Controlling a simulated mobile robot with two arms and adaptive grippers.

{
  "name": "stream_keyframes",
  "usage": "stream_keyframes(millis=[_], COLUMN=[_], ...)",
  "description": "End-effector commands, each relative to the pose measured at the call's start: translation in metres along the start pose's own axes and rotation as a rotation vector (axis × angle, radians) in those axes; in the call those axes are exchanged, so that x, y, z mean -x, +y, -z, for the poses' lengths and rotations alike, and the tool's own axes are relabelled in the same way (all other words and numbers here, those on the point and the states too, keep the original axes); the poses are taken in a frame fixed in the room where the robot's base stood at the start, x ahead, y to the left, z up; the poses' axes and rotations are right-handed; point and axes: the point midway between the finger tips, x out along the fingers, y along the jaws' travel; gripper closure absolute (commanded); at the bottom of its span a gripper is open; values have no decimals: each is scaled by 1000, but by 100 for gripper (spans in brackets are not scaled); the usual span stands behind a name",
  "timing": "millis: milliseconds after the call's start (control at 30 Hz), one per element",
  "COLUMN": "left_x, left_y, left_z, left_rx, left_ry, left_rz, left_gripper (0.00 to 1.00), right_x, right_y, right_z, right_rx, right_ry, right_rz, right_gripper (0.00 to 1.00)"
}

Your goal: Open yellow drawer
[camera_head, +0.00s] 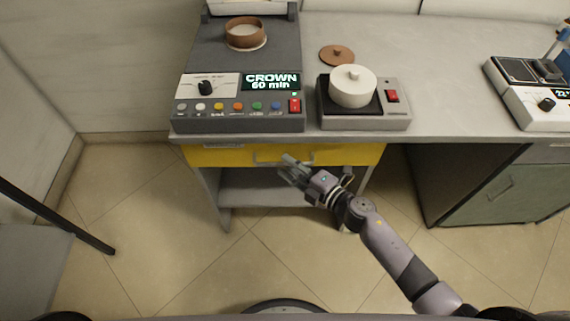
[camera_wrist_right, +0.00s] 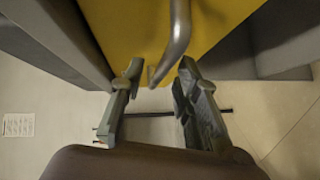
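The yellow drawer (camera_head: 218,155) is under the front edge of the counter and looks shut. Its front also fills the top of the right wrist view (camera_wrist_right: 125,30), with a curved metal bar handle (camera_wrist_right: 178,40) on it. My right gripper (camera_head: 287,168) is in front of the drawer at the handle. In the right wrist view its two fingers (camera_wrist_right: 158,78) are apart, with the handle's end between them. I see a gap between the fingers and the handle, so it is not gripped. My left gripper is not in view.
A device with a display (camera_head: 270,82) and coloured buttons stands on the counter above the drawer. Beside it is a hotplate (camera_head: 398,115) with a white lidded pot (camera_head: 352,86). A shelf (camera_head: 265,190) is below the drawer. The floor in front is clear.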

Motion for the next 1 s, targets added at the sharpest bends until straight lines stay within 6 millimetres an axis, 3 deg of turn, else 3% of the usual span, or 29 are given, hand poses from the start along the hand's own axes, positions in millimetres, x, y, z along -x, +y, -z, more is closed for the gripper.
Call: stream_keyframes(millis=[200, 500, 1000], left_x=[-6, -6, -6], left_y=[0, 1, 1], left_z=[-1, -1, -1], left_rx=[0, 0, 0], left_ry=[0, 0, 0], left_rz=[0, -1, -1], left_gripper=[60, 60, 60], right_x=[-19, -21, -21], right_y=[-1, 0, 0], right_z=[-1, 0, -1], right_rx=[0, 0, 0], right_ry=[-1, -2, -2], right_rz=[1, 1, 1], right_gripper=[70, 70, 100])
